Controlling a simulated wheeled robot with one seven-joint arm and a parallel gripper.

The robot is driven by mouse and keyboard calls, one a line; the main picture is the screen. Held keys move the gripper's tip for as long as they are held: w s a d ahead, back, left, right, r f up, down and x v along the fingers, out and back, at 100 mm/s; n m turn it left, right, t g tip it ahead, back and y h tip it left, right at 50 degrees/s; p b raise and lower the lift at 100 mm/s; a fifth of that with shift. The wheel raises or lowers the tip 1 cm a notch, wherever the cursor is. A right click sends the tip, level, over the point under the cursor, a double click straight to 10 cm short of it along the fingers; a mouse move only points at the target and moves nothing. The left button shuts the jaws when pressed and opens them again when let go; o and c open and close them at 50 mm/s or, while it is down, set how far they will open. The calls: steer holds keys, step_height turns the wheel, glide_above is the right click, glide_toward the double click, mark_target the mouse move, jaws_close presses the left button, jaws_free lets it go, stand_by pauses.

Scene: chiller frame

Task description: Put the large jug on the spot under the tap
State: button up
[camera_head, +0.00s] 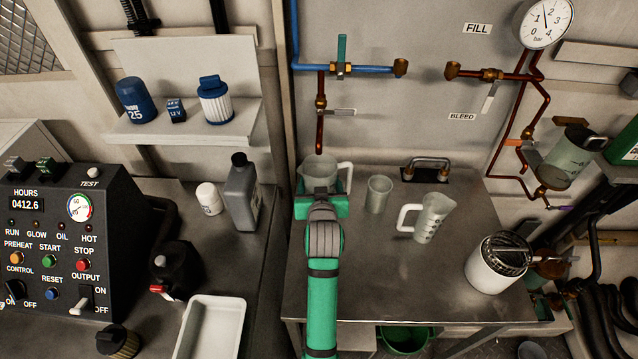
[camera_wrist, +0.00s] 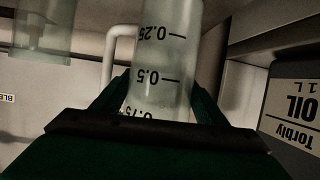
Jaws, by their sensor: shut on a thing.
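The large jug (camera_head: 318,173), translucent with a white handle on its right, is at the back left of the steel bench. My gripper (camera_head: 320,203) is shut on it from the front. The copper tap pipe (camera_head: 320,100) ends just above the jug's open top. In the wrist view the jug (camera_wrist: 165,65) stands between my fingers, with upside-down marks 0.25, 0.5 and 0.75. Its base and the spot beneath are hidden, so I cannot tell whether it touches the bench. A second jug (camera_head: 430,219) with a white handle stands on the bench, right of my gripper.
A clear beaker (camera_head: 378,194) stands close right of the held jug. A grey oil bottle (camera_head: 242,192) and a white bottle (camera_head: 209,199) stand to the left. A white canister (camera_head: 497,264) stands at the bench's right. The bench's front middle is clear.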

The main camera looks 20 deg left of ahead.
steer(key=shift+f, duration=0.1)
steer(key=o, duration=1.1)
steer(key=shift+s+a, duration=0.1)
steer(key=shift+a, duration=0.15)
steer(key=shift+s, duration=0.1)
steer(key=v, duration=1.2)
steer(key=shift+d, duration=0.2)
